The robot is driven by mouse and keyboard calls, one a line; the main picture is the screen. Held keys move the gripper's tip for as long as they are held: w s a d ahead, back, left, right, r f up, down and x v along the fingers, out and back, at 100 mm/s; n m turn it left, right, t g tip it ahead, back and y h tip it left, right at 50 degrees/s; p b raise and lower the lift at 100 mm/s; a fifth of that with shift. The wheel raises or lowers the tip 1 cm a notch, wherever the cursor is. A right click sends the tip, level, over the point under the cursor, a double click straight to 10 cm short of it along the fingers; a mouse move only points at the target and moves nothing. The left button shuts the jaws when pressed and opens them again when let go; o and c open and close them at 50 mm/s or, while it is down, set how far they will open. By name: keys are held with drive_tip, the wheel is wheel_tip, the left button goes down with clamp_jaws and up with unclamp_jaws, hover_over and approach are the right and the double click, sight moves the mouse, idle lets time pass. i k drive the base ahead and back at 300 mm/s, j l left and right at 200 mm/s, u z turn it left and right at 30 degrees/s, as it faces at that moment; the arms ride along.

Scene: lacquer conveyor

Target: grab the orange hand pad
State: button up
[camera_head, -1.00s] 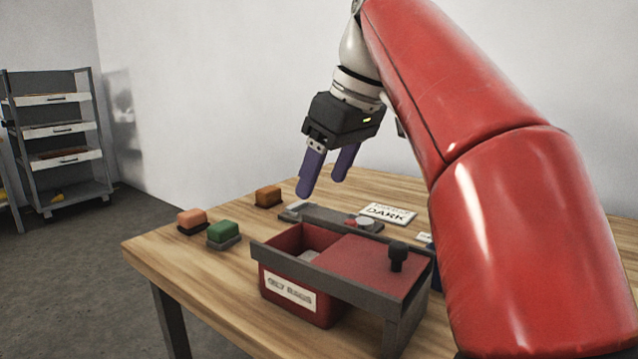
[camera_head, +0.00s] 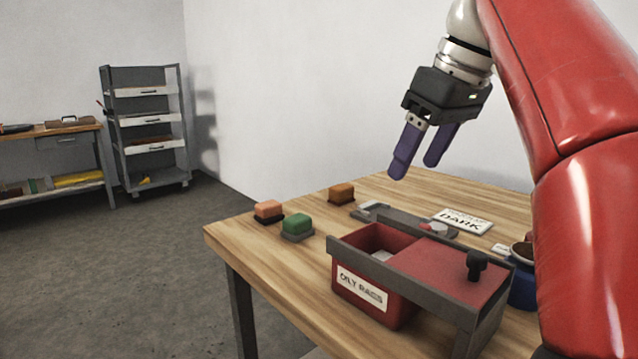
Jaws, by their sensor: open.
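A light orange hand pad (camera_head: 268,209) with a dark base sits near the left corner of the wooden table. A green pad (camera_head: 297,225) stands just right of and in front of it. A darker brown-orange pad (camera_head: 341,193) lies farther back to the right. My gripper (camera_head: 420,172) is open and empty, with two purple fingers pointing down. It hangs above the table, to the right of all three pads and apart from them.
A red box labelled "OILY RAGS" (camera_head: 362,289) with a grey frame and black knob stands at the table front. Behind it are a grey tool (camera_head: 385,214) and a "DARK" card (camera_head: 463,222). A blue container (camera_head: 523,290) is at the right. Shelves (camera_head: 146,125) stand far left.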

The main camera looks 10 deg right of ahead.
sight(269, 211)
drive_tip(key=k, duration=0.95)
